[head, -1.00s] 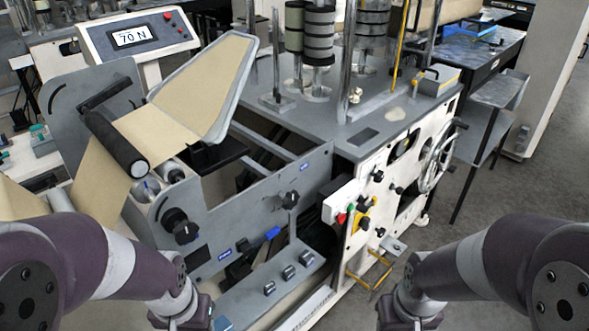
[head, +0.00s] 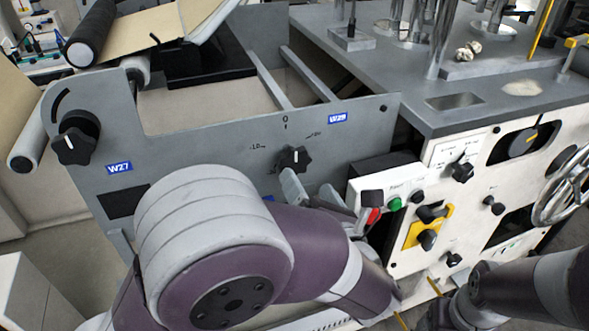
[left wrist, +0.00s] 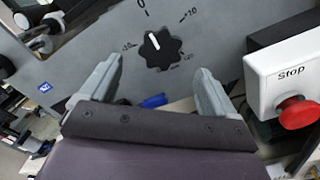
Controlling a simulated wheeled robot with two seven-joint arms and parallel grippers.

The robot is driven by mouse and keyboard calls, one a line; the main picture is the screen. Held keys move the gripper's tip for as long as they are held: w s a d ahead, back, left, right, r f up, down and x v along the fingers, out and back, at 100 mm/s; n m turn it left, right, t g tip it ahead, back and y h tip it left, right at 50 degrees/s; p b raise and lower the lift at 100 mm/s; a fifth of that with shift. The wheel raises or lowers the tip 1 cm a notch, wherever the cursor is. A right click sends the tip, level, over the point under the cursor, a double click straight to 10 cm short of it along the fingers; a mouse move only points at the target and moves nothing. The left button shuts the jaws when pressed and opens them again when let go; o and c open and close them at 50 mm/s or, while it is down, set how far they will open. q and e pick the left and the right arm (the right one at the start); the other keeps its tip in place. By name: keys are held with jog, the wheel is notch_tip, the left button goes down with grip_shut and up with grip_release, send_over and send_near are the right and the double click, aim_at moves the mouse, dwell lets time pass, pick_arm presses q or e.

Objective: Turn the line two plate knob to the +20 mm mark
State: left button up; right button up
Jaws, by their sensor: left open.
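A black lobed plate knob (head: 292,158) with a white pointer line sits on the grey side plate (head: 215,150), below a 0 mark. A blue tag is above right of it. In the left wrist view the knob (left wrist: 161,50) has its pointer up and slightly left, roughly toward 0. Marks lie around it on both sides, some too small to read surely. My left gripper (head: 308,188) is open just in front of and below the knob. Its fingers (left wrist: 158,75) are spread wide either side of the knob, without visible contact. My right gripper's fingers are out of view.
A white box with a red Stop button (left wrist: 297,112) stands close right of my left gripper. Another black knob (head: 74,146) is at the plate's left, near tag W27 (head: 119,167). A white control panel (head: 475,195) and handwheel (head: 570,190) are to the right.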

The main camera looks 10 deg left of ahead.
aim_at(296, 164)
pick_arm(q)
jog(key=x, duration=0.8)
jog(key=shift+w+a, duration=0.15)
jog(key=shift+w, duration=0.1)
jog(key=shift+c, duration=0.3)
jog(key=c, duration=1)
